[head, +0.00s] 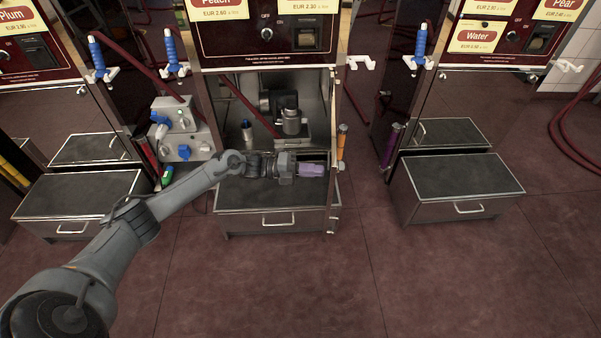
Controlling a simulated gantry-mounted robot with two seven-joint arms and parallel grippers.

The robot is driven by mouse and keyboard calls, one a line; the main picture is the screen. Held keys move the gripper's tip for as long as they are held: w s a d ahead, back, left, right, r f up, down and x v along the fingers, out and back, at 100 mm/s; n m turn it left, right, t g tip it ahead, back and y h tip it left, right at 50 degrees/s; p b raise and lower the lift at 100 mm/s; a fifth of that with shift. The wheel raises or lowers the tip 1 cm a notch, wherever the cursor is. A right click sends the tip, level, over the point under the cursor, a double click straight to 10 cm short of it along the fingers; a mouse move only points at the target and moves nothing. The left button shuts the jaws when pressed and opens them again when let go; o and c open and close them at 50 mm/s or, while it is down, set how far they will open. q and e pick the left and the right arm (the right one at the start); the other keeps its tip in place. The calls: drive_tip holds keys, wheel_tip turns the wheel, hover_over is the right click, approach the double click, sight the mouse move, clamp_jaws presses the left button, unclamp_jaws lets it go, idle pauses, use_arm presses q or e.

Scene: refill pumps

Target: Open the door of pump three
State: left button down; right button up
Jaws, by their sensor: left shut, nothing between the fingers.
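The middle pump carries a Peach label (215,12) and a dark red panel; no pump number is readable. Its lower cabinet (310,85) stands open, with a grey motor-like unit (290,120) inside. The cabinet door (335,110) is swung outward on the right and seen nearly edge-on. My left gripper (323,170) reaches across the front of the opening, fingers shut and empty. Its lilac-grey tip is close to the inner face of the door; I cannot tell whether they touch. My right gripper is not in view.
A drawer box (265,220) juts out below the open cabinet. Similar pumps with drawer boxes stand left and right (465,178). A grey socket box (180,135) stands left of the cabinet. A red hose (575,125) lies at far right. The floor in front (350,290) is clear.

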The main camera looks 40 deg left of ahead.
use_arm(q)
drive_tip(key=shift+w+d, duration=0.4)
drive_tip(key=shift+d, duration=0.05)
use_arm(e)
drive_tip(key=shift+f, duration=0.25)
